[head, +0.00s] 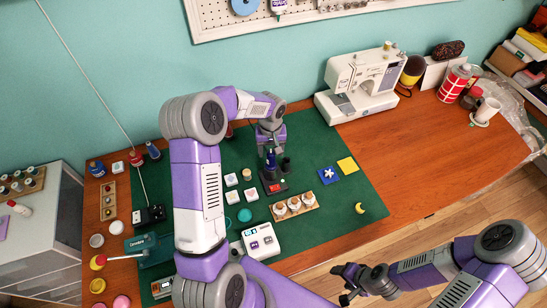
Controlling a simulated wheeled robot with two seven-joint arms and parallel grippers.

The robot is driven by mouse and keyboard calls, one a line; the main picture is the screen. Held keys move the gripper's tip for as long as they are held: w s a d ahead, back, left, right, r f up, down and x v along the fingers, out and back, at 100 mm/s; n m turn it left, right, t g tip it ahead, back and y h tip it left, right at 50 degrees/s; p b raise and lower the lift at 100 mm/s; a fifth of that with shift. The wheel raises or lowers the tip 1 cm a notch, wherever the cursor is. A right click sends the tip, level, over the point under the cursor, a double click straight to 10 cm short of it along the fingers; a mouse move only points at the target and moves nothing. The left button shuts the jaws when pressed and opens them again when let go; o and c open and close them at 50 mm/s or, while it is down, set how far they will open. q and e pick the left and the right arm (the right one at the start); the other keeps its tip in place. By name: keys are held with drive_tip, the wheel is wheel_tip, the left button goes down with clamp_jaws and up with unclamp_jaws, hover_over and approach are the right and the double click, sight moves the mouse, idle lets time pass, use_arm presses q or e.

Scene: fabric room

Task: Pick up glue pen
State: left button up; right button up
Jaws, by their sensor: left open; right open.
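A dark blue upright pen-like object (271,161), which looks like the glue pen, stands at a small black station with a red front (274,187) on the green mat. My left gripper (270,150) reaches down over it from above, fingers open. The fingers hide its upper part, and I cannot tell whether they touch it. My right gripper (346,284) is open and empty, low at the front right, away from the mat and the pen.
The green cutting mat (330,150) lies on a wooden table. White blocks (231,180), a wooden strip with white jars (295,207) and a dark cup (286,164) stand nearby. A sewing machine (362,82) stands behind. The table's right part is mostly clear.

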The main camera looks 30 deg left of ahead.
sight(271, 158)
use_arm(q)
wheel_tip(271, 158, down, 6)
drive_tip(key=shift+a+r, duration=0.1)
drive_tip(key=shift+r, duration=0.1)
drive_tip(key=shift+w, duration=0.1)
drive_tip(key=shift+c, duration=0.3)
drive_tip(key=c, duration=1)
